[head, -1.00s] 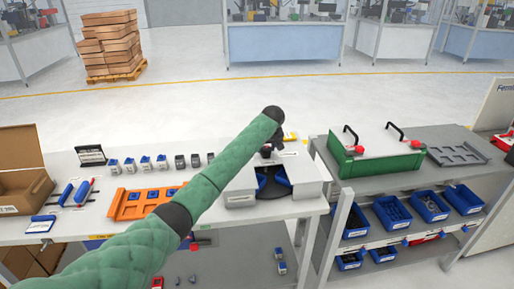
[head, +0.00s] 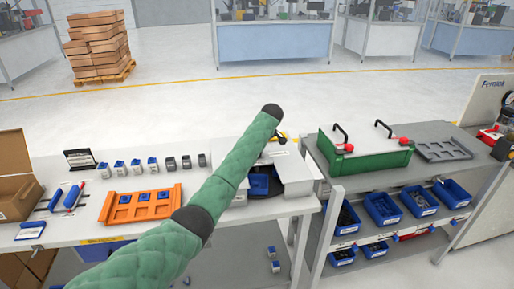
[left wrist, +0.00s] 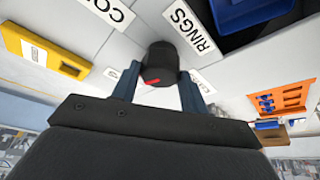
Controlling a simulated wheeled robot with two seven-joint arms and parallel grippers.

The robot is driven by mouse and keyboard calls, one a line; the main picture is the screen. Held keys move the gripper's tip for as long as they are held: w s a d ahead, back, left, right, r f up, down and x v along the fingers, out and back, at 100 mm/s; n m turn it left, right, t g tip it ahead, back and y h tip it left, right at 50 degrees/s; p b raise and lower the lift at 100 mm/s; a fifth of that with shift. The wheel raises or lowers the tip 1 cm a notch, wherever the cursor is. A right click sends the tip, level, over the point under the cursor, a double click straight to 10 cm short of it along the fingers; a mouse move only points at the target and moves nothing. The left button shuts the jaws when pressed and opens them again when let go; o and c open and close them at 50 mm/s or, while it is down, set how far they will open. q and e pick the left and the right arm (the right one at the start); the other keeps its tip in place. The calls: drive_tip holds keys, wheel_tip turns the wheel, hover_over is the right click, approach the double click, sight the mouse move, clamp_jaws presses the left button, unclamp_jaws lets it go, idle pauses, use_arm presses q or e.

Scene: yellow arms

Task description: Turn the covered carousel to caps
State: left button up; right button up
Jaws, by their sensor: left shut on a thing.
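The covered carousel (head: 296,172) is a pale grey housing on the white bench. A blue bin (head: 259,185) shows in its front opening. My green-sleeved left arm hides its left part and most of my left gripper (head: 278,139). In the left wrist view, my left gripper (left wrist: 160,88) is shut on a black knob (left wrist: 162,58) with a red pointer mark. My right gripper is not in view.
An orange tray (head: 117,206) and several small blue-and-grey parts (head: 136,166) are on the bench left of my arm. To the right, a grey table holds a green-based box (head: 340,157) with black handles and a grey tray (head: 443,151). Blue bins (head: 383,208) fill its shelf.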

use_arm(q)
drive_tip(key=shift+w+r+n+y, duration=0.1)
drive_tip(key=shift+n+y, duration=0.2)
drive_tip(key=shift+n, duration=0.5)
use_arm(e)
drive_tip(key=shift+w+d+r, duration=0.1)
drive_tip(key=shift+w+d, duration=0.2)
use_arm(q)
drive_tip(key=shift+n+g, duration=0.3)
drive_tip(key=shift+n, duration=0.1)
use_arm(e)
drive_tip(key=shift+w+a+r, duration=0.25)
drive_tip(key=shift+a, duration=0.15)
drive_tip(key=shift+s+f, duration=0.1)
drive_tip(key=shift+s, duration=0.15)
use_arm(q)
drive_tip(key=o, duration=1.4)
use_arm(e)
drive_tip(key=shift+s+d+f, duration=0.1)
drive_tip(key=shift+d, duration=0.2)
use_arm(q)
drive_tip(key=shift+d, duration=0.1)
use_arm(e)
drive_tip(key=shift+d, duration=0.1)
